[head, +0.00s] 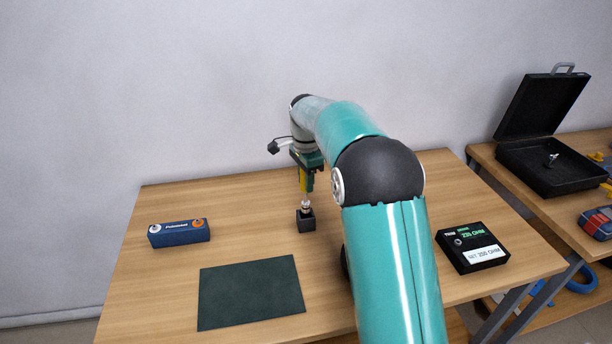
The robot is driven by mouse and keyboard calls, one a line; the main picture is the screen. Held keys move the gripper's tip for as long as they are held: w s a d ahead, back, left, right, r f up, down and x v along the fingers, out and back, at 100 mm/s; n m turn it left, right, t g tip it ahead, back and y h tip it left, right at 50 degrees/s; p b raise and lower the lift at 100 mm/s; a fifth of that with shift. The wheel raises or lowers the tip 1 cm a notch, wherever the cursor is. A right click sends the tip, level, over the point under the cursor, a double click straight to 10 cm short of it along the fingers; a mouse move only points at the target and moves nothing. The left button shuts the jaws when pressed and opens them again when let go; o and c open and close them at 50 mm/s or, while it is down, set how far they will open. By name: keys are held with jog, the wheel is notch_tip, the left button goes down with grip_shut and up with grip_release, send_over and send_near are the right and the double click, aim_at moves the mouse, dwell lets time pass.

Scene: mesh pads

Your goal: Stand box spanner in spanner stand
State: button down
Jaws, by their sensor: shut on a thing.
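My gripper (306,182) points down over the middle of the table, with yellow showing at its fingers. It is shut on the box spanner (306,206), a small metallic piece hanging upright below the fingers. The spanner stand (306,222) is a small black block on the table, directly under the spanner. The spanner's lower end is at the stand's top; I cannot tell whether it is inside it or just above. The upper part of the spanner is hidden by the fingers.
A blue box (180,233) lies at the left of the wooden table (160,290). A dark green mat (250,292) lies in front. A black meter (472,247) sits at the right. An open black case (545,165) stands on another table. My arm hides the table's middle right.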

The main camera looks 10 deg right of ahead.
aim_at(306, 202)
jog(key=shift+f, duration=3.25)
jog(key=c, duration=1)
grip_release()
jog(key=shift+c, duration=0.2)
jog(key=shift+r, duration=0.1)
